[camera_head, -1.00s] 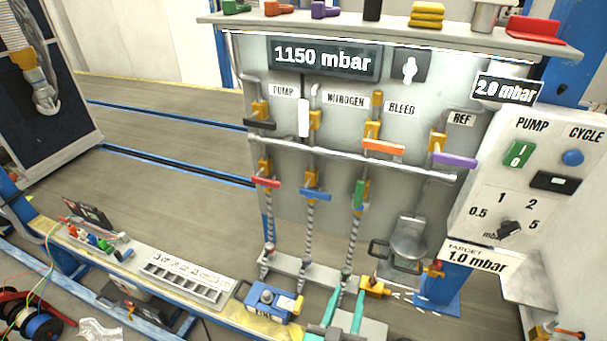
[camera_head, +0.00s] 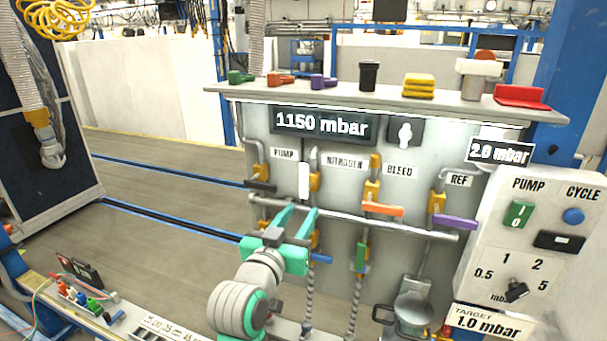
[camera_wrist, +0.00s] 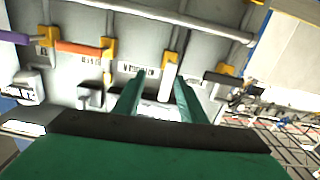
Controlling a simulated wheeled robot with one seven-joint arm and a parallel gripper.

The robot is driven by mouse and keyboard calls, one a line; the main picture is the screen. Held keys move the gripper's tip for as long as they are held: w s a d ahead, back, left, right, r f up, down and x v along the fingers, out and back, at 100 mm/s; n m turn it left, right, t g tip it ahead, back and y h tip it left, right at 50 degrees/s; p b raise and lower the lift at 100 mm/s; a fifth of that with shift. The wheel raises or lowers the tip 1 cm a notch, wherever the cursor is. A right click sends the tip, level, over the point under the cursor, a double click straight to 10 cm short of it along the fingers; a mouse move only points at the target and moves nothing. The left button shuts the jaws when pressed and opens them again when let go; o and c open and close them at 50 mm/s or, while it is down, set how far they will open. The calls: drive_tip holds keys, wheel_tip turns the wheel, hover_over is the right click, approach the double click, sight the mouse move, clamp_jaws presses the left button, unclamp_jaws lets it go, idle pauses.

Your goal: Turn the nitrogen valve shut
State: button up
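The nitrogen valve's white handle (camera_head: 304,181) stands upright beside its yellow body (camera_head: 315,182), left of the NITROGEN label (camera_head: 343,161). My gripper (camera_head: 299,211) is open and empty, its green fingers pointing up at the panel just below this handle. In the wrist view, which is upside down, the white handle (camera_wrist: 167,84) shows between and beyond the two fingers (camera_wrist: 156,88). I see no contact, but the exact gap is hard to tell. The pressure display (camera_head: 322,123) reads 1150 mbar.
The black pump handle (camera_head: 260,186) is close on the left, and the orange bleed handle (camera_head: 382,209) is on the right. A horizontal pipe (camera_head: 350,223) crosses behind my gripper. The purple handle (camera_head: 455,222) and control box (camera_head: 530,250) are farther right.

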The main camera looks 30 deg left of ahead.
approach(303, 174)
drive_tip(key=shift+m, duration=0.4)
drive_tip(key=x, duration=1)
drive_tip(key=shift+w+a, duration=0.1)
drive_tip(key=shift+w, duration=0.2)
drive_tip(key=shift+c, duration=0.4)
clamp_jaws()
